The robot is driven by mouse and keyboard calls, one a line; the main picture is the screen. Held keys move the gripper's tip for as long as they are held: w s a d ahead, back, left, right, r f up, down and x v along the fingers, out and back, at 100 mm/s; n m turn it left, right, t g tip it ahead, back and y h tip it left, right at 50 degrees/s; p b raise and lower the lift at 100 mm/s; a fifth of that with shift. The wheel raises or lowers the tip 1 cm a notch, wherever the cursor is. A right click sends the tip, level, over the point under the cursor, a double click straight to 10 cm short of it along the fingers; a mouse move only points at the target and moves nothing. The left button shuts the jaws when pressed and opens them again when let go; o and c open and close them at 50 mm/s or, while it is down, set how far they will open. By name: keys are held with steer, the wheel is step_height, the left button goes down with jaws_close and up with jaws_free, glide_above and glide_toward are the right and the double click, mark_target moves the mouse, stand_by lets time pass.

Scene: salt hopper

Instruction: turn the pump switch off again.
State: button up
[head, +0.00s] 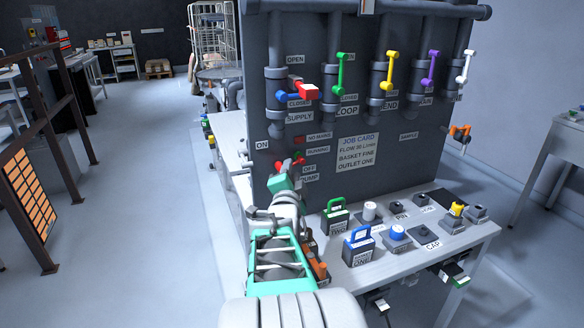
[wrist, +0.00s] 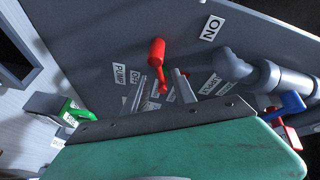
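The pump switch (wrist: 157,52) is a red lever with a thick round end, on the grey panel. In the wrist view it stands out between the ON label (wrist: 211,28) and the OFF label (wrist: 135,77); which one it is set to I cannot tell. My gripper (wrist: 161,91) is at the panel, its grey fingers apart on either side of the lever's lower part. Contact is unclear. In the head view my gripper (head: 288,168) covers much of the switch, and only bits of red show beside the OFF and PUMP labels (head: 310,174).
The job card (head: 357,151) is right of my gripper.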

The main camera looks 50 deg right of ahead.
steer(key=x, duration=0.4)
steer(key=shift+w+d, duration=0.1)
steer(key=shift+d, duration=0.05)
steer(key=shift+c, duration=0.5)
jaws_close()
